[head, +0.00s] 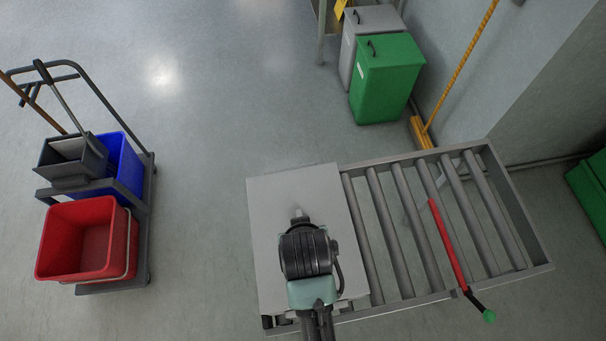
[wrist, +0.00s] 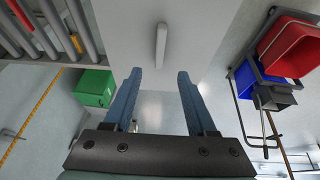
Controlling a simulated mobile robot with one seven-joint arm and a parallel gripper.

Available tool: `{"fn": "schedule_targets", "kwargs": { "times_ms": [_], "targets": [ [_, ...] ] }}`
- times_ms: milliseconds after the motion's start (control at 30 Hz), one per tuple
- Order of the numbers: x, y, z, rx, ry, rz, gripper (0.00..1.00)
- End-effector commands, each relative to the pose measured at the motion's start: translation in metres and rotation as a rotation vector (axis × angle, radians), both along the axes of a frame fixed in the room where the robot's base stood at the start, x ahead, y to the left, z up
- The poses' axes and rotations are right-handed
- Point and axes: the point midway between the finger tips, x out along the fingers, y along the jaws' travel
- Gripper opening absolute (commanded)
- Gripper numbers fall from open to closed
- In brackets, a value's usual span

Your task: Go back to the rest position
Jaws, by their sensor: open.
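My gripper (wrist: 159,75) shows in the wrist view with its two blue fingers apart and nothing between them. In the head view my wrist (head: 306,252) hangs above a flat grey plate (head: 280,190) at the left end of a roller conveyor, and hides the fingers. The plate also shows in the wrist view (wrist: 200,35). A short pale bar (wrist: 162,45) lies on the plate, just beyond the fingertips and apart from them. Its end shows in the head view (head: 298,212) beside my wrist.
Conveyor rollers (head: 402,235) run right of the plate, crossed by a red lever (head: 448,243) with a green knob. A cleaning cart with a red bucket (head: 82,240) and blue bucket (head: 122,165) stands left. Green (head: 385,80) and grey bins stand behind. Open floor lies between.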

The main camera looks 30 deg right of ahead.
Motion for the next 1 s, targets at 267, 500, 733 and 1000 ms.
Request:
{"fn": "schedule_targets", "kwargs": {
  "times_ms": [267,500,733,1000],
  "targets": [
    [-0.001,0.000,0.002,0.000,0.001,0.000,0.57],
    [-0.001,0.000,0.002,0.000,0.001,0.000,0.57],
    [0.010,-0.001,0.010,-0.011,-0.036,0.006,0.57],
    [0.119,-0.001,0.138,-0.123,-0.482,0.081,0.57]
  ]
}}
